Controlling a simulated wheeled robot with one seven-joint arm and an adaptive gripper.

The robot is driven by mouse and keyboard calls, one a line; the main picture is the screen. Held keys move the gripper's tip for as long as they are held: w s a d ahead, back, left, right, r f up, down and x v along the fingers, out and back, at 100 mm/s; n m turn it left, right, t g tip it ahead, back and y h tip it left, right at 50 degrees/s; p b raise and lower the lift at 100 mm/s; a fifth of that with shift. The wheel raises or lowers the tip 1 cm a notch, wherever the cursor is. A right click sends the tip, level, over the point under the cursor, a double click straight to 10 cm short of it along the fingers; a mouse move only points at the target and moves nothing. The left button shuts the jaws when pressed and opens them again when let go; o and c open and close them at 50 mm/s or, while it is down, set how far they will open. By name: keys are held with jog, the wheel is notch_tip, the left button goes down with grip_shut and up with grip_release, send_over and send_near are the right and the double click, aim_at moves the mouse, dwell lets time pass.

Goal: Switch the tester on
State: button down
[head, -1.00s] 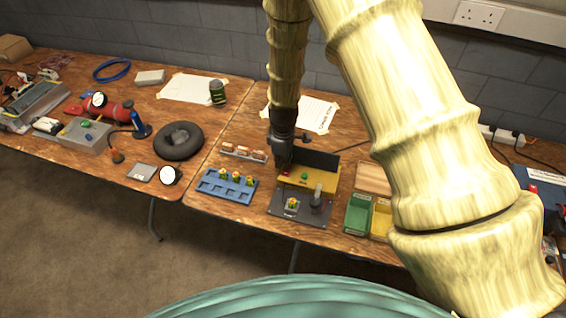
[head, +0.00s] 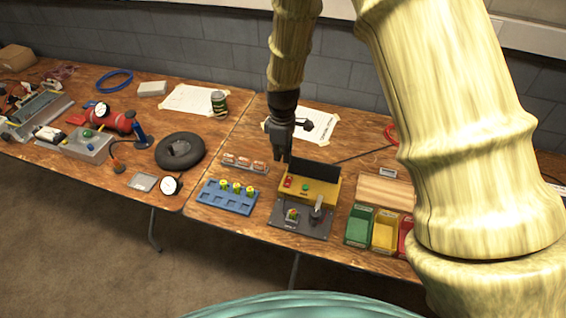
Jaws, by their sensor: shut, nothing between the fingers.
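The tester is a yellow box (head: 322,194) with a dark upright panel (head: 318,171) along its back, on the right-hand table. A red switch (head: 288,182) shows at the left of its top and a green button (head: 305,187) right of it. In front is a dark grey plate (head: 290,228) with a small part on it and a grey lever (head: 317,211). My gripper (head: 281,157) points down, shut and empty, just above and behind the tester's left end, apart from the red switch. Whether the switch is pressed is too small to tell.
A blue tray (head: 214,205) with several yellow-topped parts lies left of the tester, a small rack (head: 245,164) behind it. Green (head: 358,226) and yellow (head: 384,234) bins stand to the right. My arm's large links cover the right side.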

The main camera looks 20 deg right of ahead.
jog(key=shift+s+a+r+b, duration=0.1)
jog(key=shift+r+b, duration=0.05)
jog(key=shift+r, duration=0.55)
jog(key=shift+s+r+b, duration=0.1)
jog(key=shift+r+b, duration=0.05)
jog(key=shift+r, duration=0.5)
